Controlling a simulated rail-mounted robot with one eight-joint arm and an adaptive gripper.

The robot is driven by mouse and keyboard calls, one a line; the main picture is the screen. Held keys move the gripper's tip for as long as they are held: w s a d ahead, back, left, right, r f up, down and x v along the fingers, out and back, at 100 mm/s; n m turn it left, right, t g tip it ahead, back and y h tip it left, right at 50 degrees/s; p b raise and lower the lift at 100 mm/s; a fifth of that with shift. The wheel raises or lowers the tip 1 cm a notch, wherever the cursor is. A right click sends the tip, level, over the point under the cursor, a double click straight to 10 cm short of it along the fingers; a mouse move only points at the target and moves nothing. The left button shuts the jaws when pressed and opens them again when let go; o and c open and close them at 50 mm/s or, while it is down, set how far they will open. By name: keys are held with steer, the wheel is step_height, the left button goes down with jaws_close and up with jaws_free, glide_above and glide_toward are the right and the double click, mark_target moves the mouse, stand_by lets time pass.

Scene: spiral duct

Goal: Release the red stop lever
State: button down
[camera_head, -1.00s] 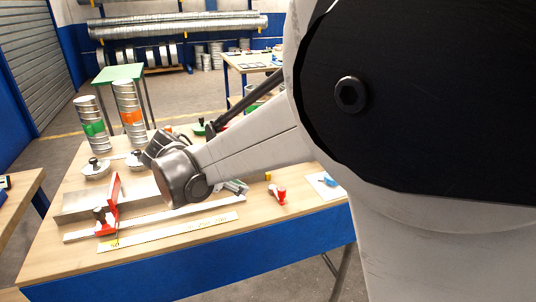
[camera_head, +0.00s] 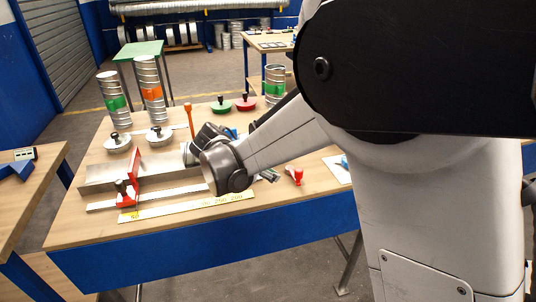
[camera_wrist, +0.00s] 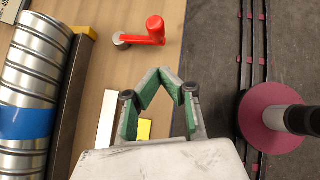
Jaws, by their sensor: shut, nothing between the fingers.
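A small red lever (camera_wrist: 153,32) with a round grey end lies over the wooden table near its edge in the wrist view, beyond my fingertips. What looks like the same red lever (camera_head: 294,175) shows near the table's front edge in the head view. A red stop with a black knob (camera_head: 125,190) sits at the left end of the measuring strip. My gripper (camera_wrist: 173,80), with green pads, is shut and empty, apart from the red lever. In the head view my own wrist hides its fingertips.
A spiral duct with a blue band (camera_wrist: 25,115) lies beside a dark bar at left in the wrist view. A yellow block (camera_wrist: 144,129) is near my fingers. An orange-handled lever (camera_head: 189,120) stands upright. Upright ducts (camera_head: 152,92) and lids (camera_head: 244,104) occupy the table's back.

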steer(key=w+d, duration=0.1)
steer(key=d+f, duration=0.1)
steer(key=w+d, duration=0.1)
steer(key=d, duration=0.1)
steer(key=shift+w+f, duration=0.3)
steer(key=shift+f, duration=0.05)
steer(key=shift+w+d, duration=0.35)
steer(key=shift+d, duration=0.05)
